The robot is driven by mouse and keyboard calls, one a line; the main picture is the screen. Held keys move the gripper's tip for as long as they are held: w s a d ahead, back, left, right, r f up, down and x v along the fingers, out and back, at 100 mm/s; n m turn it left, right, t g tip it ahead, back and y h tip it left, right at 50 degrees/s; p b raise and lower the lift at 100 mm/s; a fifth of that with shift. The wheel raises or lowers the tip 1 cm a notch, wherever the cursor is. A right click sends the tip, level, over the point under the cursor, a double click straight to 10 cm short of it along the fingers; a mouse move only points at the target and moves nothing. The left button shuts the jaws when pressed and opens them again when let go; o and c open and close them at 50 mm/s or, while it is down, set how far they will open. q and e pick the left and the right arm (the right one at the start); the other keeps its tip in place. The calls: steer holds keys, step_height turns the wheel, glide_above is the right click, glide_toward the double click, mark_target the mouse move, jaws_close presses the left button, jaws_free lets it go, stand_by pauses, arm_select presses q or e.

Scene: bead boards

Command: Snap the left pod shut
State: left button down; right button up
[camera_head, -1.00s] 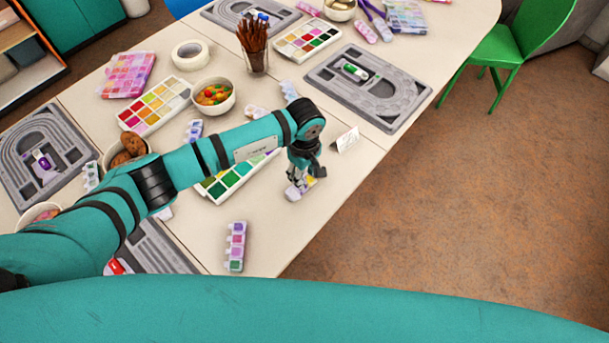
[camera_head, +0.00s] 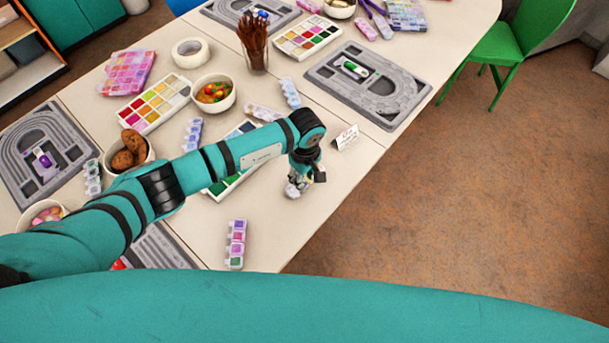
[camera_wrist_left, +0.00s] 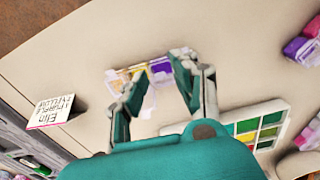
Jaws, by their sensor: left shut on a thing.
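A small strip of lidded paint pods (camera_wrist_left: 143,74) lies on the table in the left wrist view, with yellow and purple colours showing. In the head view only a pale bit of it (camera_head: 293,189) shows under my left gripper (camera_head: 301,181). In the wrist view the two fingers of my left gripper (camera_wrist_left: 158,92) stand on either side of the strip's near part, shut on it. A pale, see-through piece shows between the fingers. I cannot tell which lids are open. My right gripper is not in view.
A small name card (camera_head: 346,138) stands close to the right of the gripper. Another pod strip (camera_head: 236,244) lies near the front edge. A grey board (camera_head: 325,80) lies behind. The table's right edge is near.

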arm_select(q)
steer(key=t+y+b, duration=0.1)
steer(key=d+f+t+y+b, duration=0.1)
steer(key=b, duration=0.1)
steer(key=s+f+t+y+b, duration=0.1)
steer(key=b, duration=0.1)
steer(key=shift+d+f+y, duration=0.1)
steer(key=shift+d+y, duration=0.2)
steer(key=shift+s+b, duration=0.1)
steer(key=shift+b, duration=0.3)
steer(key=shift+t+y, duration=0.3)
steer(key=shift+a, duration=0.1)
steer(key=c, duration=1.3)
jaws_free()
steer(key=shift+c, duration=0.2)
